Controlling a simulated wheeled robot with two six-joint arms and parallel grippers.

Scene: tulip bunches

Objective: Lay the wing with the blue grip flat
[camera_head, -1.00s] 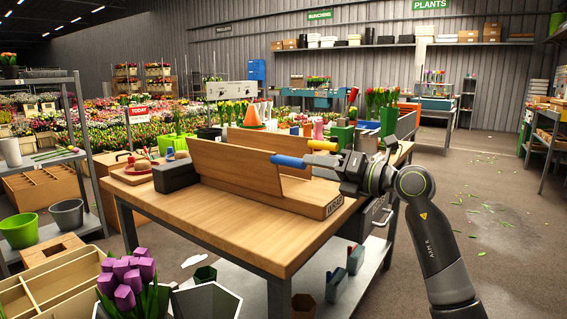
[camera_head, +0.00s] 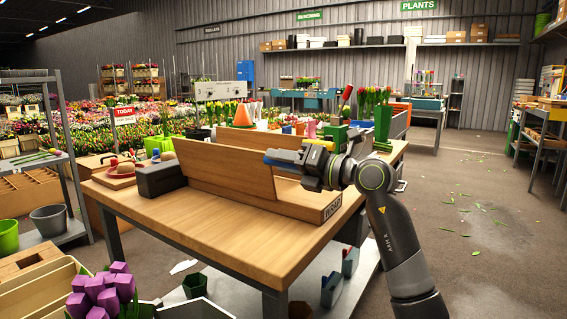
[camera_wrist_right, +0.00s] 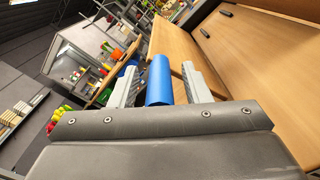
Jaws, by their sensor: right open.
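The near wing (camera_head: 220,168) is a flat wooden panel, tilted up on a wooden base (camera_head: 300,209) on the workbench. Its blue grip (camera_head: 283,157) sticks out at its upper right end. A second wooden wing (camera_head: 236,142) stands tilted behind it, with a yellow grip (camera_head: 319,144) partly hidden by my gripper. My right gripper (camera_head: 300,161) is at the blue grip. In the right wrist view, the blue grip (camera_wrist_right: 159,82) lies between the open fingers (camera_wrist_right: 160,76), with a gap showing on the right side. My left gripper is out of view.
The workbench top (camera_head: 215,221) is bare in front of the base. A dark box (camera_head: 160,178) sits left of the wings. Green containers and tulips (camera_head: 376,110) stand behind my right gripper. A bucket of purple tulips (camera_head: 105,292) is at the lower left.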

